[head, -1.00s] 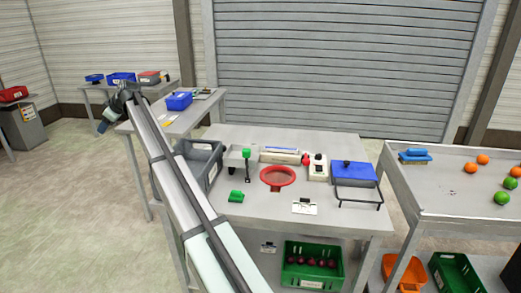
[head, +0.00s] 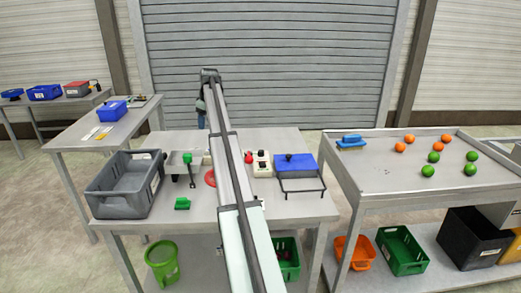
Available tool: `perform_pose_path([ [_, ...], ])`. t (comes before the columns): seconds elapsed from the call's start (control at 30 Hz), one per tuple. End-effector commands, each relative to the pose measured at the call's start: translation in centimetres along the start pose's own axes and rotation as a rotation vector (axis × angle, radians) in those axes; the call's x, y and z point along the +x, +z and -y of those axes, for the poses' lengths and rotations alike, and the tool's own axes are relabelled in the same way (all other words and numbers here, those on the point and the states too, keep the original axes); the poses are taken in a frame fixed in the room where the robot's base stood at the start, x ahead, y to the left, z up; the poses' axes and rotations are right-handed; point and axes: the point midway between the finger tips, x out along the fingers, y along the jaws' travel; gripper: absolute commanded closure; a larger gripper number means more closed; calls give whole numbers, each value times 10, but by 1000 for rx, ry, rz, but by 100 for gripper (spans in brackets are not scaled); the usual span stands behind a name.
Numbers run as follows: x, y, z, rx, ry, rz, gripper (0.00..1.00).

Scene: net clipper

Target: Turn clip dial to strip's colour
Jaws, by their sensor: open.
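A cream box (head: 262,169) with dark dial-like knobs stands on the middle table, just right of my arm. The knobs are too small to read a setting, and I cannot tell for sure that this is the clip dial. A red knob (head: 249,157) sits beside its left side. No strip colour can be made out, as my arm covers that part of the table. My gripper (head: 202,116) hangs small at the far end of the arm, open and empty, beyond the table's back edge.
A grey bin (head: 100,199), a green-topped lever (head: 187,158), a green piece (head: 182,203) and a blue-lidded frame (head: 295,163) share the table (head: 140,226). A side table (head: 375,183) at right holds oranges and green fruit. The front right tabletop is clear.

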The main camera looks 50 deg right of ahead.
Motion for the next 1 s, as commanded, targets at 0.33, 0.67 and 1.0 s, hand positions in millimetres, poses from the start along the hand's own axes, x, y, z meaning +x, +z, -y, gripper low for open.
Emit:
perform_pose_path([
  [0.33,-24,169,-99,227,-18,185,40],
  [0.67,-23,211,-115,283,-28,230,40],
  [1.0,27,222,-110,281,-29,229,40],
])
